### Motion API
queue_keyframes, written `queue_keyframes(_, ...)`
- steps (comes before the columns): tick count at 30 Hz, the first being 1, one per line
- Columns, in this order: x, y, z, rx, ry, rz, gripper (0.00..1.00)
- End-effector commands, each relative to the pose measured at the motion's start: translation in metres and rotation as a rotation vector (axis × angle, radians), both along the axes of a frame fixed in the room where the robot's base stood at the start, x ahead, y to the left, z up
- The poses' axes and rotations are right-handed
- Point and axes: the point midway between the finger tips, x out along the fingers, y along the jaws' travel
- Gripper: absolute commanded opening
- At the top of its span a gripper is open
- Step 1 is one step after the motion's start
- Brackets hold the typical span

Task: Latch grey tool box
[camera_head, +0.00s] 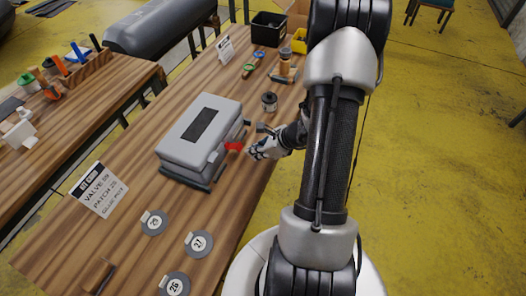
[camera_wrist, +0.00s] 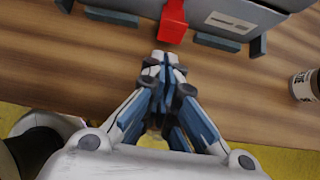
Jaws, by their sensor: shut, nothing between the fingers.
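The grey tool box (camera_head: 197,136) sits on the wooden workbench in the head view, its lid down with a dark panel on top. A red latch (camera_head: 234,147) is on its right-hand side, facing my gripper. In the wrist view the red latch (camera_wrist: 173,20) hangs on the front of the grey box (camera_wrist: 232,22) at the top edge. My gripper (camera_head: 256,152) is beside the latch. Its fingers (camera_wrist: 165,60) are shut and empty, just short of the latch's lower end. Whether the latch is fastened cannot be told.
A small can (camera_head: 269,101) stands on the bench behind my gripper. Round numbered patches (camera_head: 199,243) and a printed card (camera_head: 98,190) lie at the front. A black bin (camera_head: 268,29) and tools are at the far end. The bench's right edge runs under my arm.

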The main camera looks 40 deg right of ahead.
Motion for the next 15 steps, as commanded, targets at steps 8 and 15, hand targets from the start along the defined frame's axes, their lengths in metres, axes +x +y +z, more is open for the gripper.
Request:
queue_keyframes(8, 0.016, 0.006, -0.02, -0.001, -0.001, 0.002, 0.0)
queue_keyframes(15, 0.017, 0.007, -0.02, -0.001, -0.001, 0.0, 0.0)
